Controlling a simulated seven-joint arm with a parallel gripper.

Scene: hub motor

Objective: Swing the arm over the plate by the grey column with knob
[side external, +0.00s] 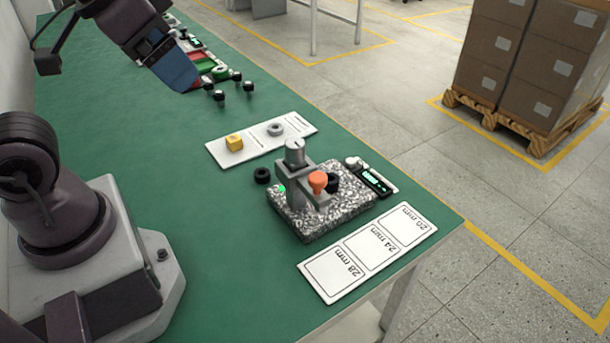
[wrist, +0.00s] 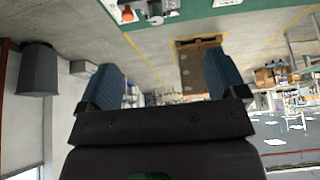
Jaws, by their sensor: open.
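A speckled granite plate (side external: 345,217) lies on the green table in the side external view. A grey column (side external: 296,172) with a knobbed top stands on it. A grey arm (side external: 317,197) reaches from the column over the plate, with an orange knob (side external: 318,180) on it. My gripper (side external: 183,80), also in the wrist view (wrist: 165,82), is open and empty, high and far from the column.
A white size card (side external: 368,252) lies in front. A white strip (side external: 253,141) holds a yellow block (side external: 234,142) and grey ring (side external: 275,129). Small parts are under my gripper.

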